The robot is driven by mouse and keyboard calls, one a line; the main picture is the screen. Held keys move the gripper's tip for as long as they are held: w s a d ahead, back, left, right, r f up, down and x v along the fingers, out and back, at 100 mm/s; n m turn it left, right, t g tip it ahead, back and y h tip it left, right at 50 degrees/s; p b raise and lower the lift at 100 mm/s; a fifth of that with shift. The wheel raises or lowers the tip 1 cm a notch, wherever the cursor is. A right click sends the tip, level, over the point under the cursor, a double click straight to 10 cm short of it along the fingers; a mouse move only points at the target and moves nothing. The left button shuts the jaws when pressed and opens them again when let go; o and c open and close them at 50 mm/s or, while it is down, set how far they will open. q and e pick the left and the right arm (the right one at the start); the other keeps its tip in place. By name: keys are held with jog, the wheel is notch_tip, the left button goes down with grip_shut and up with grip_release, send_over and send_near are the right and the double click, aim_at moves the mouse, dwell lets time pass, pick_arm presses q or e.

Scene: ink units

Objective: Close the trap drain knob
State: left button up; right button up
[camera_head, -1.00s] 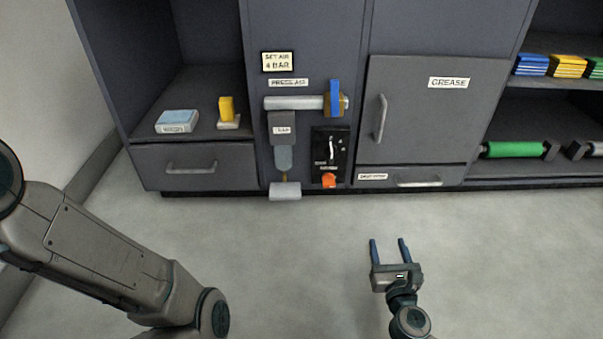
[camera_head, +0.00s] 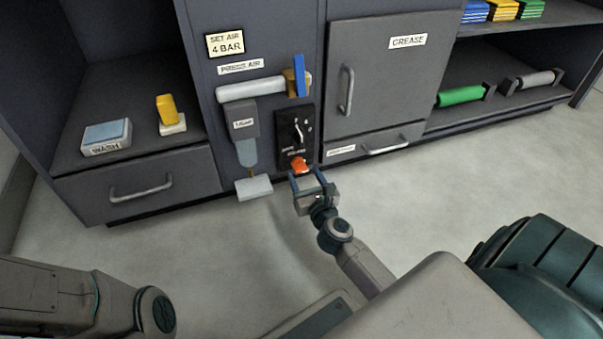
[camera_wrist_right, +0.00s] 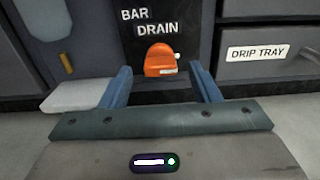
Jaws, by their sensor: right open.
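The orange drain knob (camera_head: 299,165) sits at the bottom of a black panel (camera_head: 294,132) on the cabinet front. In the right wrist view the knob (camera_wrist_right: 160,62) shows under the word DRAIN, with a small pale pointer at its right side. My right gripper (camera_head: 306,176) is open, just in front of the knob. In the right wrist view its two blue fingers (camera_wrist_right: 162,80) stand left and right of the knob's line, with nothing between them that I can see touching. My left gripper is not visible; only my left arm shows at lower left.
A grey trap with a clear bowl (camera_head: 247,150) hangs left of the panel, above a pale block (camera_head: 254,187). The drip tray drawer (camera_head: 375,144) and its handle are to the right. The floor in front is clear.

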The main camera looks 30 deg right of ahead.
aim_at(299, 167)
jog(key=shift+x, duration=1.25)
jog(key=c, duration=1)
